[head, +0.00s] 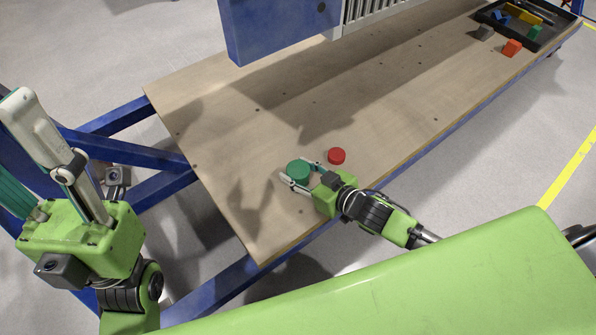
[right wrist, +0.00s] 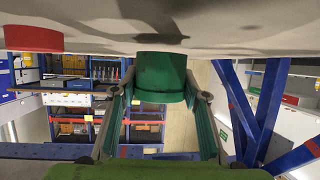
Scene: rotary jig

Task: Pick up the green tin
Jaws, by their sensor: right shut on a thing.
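The green tin (head: 298,171) is a short round cylinder near the front left end of the wooden tabletop. My right gripper (head: 295,172) has its fingers on either side of the tin and is shut on it. In the right wrist view the green tin (right wrist: 161,77) sits between the two finger pads, upside down in the picture. I cannot tell whether it touches the tabletop. My left gripper (head: 14,135) is at the left edge, away from the table, with its fingers apart and empty.
A red tin (head: 336,156) stands close to the right of the green one, also in the right wrist view (right wrist: 33,39). A black tray (head: 490,17) with coloured blocks is at the far right, with a red block (head: 512,47) outside it. A blue frame (head: 275,35) stands behind. The middle tabletop (head: 400,95) is clear.

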